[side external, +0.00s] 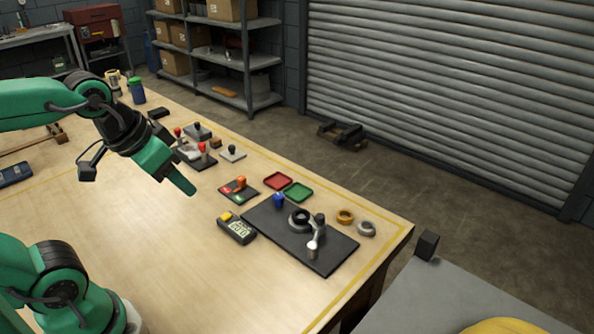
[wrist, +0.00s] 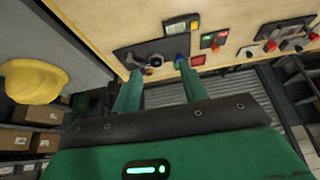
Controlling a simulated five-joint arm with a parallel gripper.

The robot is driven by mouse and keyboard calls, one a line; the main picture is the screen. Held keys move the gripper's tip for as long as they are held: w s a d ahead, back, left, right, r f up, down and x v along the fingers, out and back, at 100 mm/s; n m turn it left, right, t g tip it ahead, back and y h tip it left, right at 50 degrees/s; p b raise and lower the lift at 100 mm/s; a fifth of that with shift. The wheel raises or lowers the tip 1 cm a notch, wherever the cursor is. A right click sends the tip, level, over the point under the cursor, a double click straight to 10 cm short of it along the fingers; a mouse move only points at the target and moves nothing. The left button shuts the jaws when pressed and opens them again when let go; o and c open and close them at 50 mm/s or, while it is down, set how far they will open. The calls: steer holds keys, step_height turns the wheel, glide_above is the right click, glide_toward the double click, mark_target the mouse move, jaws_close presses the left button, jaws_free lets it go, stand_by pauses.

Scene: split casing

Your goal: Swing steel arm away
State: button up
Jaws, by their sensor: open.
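The steel arm (side external: 313,244) is a short silver lever with a rounded end on a black base plate (side external: 268,231). It stands by a dark round casing part (side external: 299,217) and a dark post (side external: 319,221). A small blue piece (side external: 279,200) is at the plate's far left edge. My gripper (side external: 183,184) is up and left of the plate, apart from it and touching nothing. In the wrist view my gripper (wrist: 160,70) shows two separated green fingers with nothing between them. The plate (wrist: 124,56) lies beyond the fingertips there; the steel arm is too small to make out clearly.
The table's front left is clear.

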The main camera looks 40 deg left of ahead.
steer(key=w+d+r+m+g, duration=0.1)
steer(key=w+d, duration=0.1)
steer(key=w, duration=0.6)
steer(key=m+g, duration=0.4)
glide_above(320, 216)
step_height(320, 216, down, 12)
steer(key=shift+f, duration=0.1)
steer(key=shift+f, duration=3.85)
jaws_close()
